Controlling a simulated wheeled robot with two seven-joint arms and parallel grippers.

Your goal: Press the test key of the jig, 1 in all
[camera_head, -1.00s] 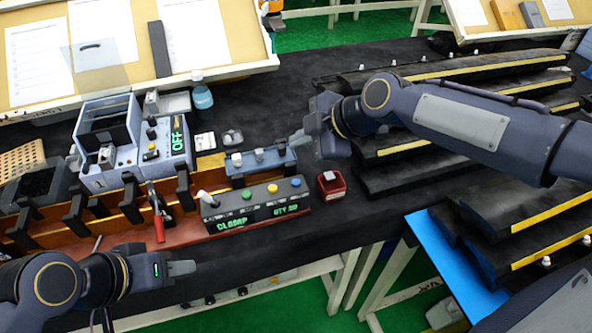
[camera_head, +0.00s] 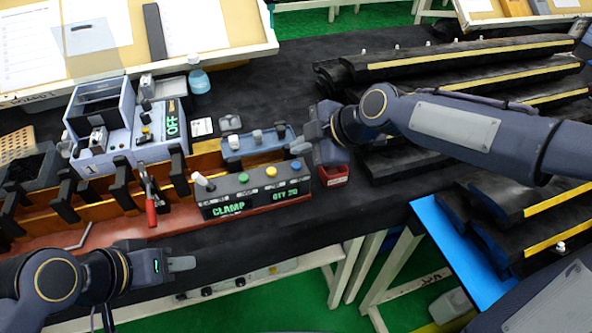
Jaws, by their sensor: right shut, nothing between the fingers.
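The jig's dark control box (camera_head: 254,199) has green (camera_head: 243,178), yellow (camera_head: 271,171) and blue (camera_head: 296,166) keys on top and a white-knobbed lever (camera_head: 203,181) at its left end. Its front display reads "CLAMP" and "QTY 20". The small key labels are too small to read. My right gripper (camera_head: 302,145) is shut and empty, its tip just behind and above the blue key; contact is not visible. My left gripper (camera_head: 180,264) is in front of the jig at lower left, away from the keys; its finger gap cannot be made out.
A blue-grey block with pegs (camera_head: 252,146) sits behind the control box. A red container (camera_head: 333,178) stands to its right, partly under my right gripper. A red-handled clamp (camera_head: 151,212) and a blue-grey unit reading "OFF" (camera_head: 160,150) are left. Black racks (camera_head: 460,65) fill the right.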

